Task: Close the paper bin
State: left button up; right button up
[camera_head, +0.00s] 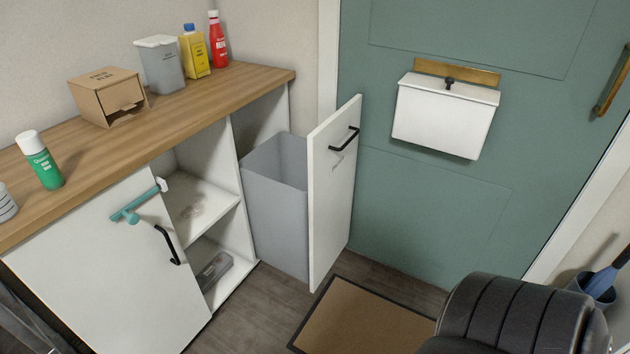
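A tall grey bin (275,205) stands in a pull-out unit at the right end of the cabinet. Its white front panel (332,205) has a black bar handle (344,139) near the top and small lettering I cannot read. The unit is pulled well out, with the front panel clear of the cabinet and facing the green door. The bin's inside is mostly hidden. Neither of my grippers is in view.
A white hinged cabinet door (120,270) stands left of open shelves (200,205). The wooden counter (190,105) holds a cardboard box (108,95) and several bottles and containers. A mat (360,318) lies on the floor before the green door (430,215), which carries a white box (445,115).

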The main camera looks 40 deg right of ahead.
aim_at(298, 191)
jog(key=k+z, duration=0.15)
jog(key=z, duration=1.35)
